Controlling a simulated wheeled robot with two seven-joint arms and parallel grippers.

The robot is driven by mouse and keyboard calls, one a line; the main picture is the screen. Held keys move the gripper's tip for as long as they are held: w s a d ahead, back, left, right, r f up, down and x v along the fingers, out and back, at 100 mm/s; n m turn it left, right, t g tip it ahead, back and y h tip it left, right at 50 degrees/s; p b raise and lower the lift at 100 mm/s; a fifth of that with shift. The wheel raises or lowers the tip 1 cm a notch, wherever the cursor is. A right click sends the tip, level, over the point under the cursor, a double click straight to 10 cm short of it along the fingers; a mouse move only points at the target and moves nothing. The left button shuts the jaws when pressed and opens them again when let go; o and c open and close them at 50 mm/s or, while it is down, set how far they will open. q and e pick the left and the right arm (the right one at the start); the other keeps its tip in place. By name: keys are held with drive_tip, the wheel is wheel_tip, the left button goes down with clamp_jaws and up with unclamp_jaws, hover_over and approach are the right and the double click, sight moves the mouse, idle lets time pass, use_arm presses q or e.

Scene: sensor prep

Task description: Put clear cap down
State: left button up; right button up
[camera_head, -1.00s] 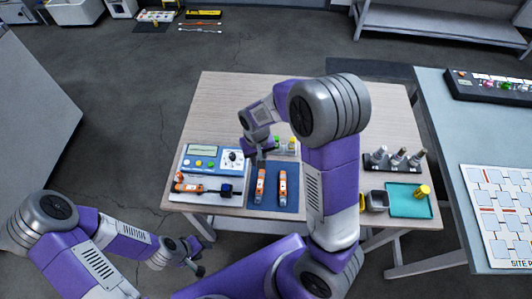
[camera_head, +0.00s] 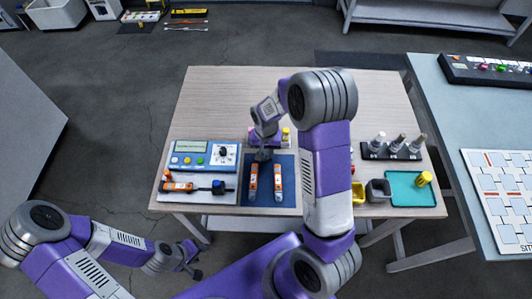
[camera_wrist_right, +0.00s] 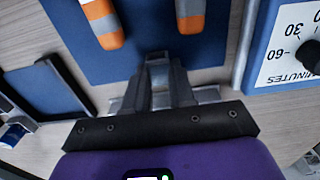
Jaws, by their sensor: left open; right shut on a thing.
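My right gripper (camera_head: 263,155) is low over the far left part of the blue mat (camera_head: 285,170). Two orange-and-white pens (camera_head: 253,183) (camera_head: 278,182) lie side by side on the mat, just on the near side of this gripper. My left gripper (camera_head: 193,262) is open and empty, off the table's near left edge.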

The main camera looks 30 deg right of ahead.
drive_tip(key=shift+f, duration=0.1)
drive_tip(key=o, duration=0.8)
drive_tip(key=shift+f, duration=0.2)
drive_tip(key=shift+r, duration=0.3)
wheel_tip(320, 180, up, 12)
drive_tip(key=p, duration=0.3)
drive_tip(key=shift+p, duration=0.35)
